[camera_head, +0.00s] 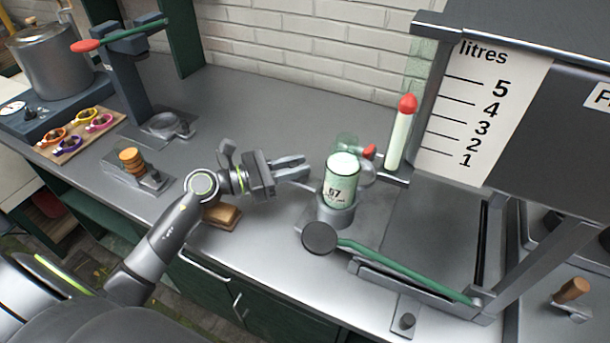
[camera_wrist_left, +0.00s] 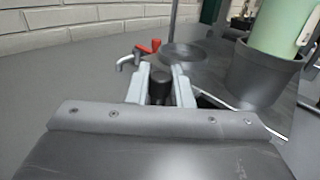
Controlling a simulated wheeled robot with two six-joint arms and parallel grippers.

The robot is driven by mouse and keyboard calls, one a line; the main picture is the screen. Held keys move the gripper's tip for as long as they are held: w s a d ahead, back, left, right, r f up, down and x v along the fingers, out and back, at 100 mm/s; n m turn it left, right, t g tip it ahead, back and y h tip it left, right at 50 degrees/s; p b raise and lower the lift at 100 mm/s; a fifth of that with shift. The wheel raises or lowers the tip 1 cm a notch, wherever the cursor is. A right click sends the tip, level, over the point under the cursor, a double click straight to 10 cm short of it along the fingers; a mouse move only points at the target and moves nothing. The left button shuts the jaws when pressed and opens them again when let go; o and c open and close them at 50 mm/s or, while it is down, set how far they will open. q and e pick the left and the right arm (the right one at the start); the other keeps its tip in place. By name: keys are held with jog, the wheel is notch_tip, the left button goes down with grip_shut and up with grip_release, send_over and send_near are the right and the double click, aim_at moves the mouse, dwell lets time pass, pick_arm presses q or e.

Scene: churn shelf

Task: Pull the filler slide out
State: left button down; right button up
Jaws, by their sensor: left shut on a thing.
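My left gripper (camera_head: 305,171) reaches in from the left at the filler, just left of a pale green bottle (camera_head: 342,180) marked 67. The bottle stands upright in a grey cup holder (camera_head: 336,213); the holder also shows in the left wrist view (camera_wrist_left: 262,78). In the left wrist view my left gripper (camera_wrist_left: 161,82) is shut on a short dark knob (camera_wrist_left: 160,90), which looks like the slide's handle. In the head view the knob is hidden by the fingers. How far the slide is out cannot be told. My right gripper is out of view.
A red-handled tap (camera_head: 370,152) is behind the bottle. A green lever (camera_head: 400,268) with a dark round end lies in front. The litre-scale tank (camera_head: 478,115) stands at the right. A wooden block (camera_head: 221,216) lies below my left wrist.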

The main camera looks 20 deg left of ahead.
pick_arm(q)
jog(key=shift+a, duration=0.8)
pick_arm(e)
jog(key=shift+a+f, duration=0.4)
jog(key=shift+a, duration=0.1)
pick_arm(q)
jog(key=c, duration=1.3)
grip_release()
jog(key=shift+c, duration=0.2)
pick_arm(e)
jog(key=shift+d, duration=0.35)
pick_arm(q)
jog(key=shift+d, duration=0.1)
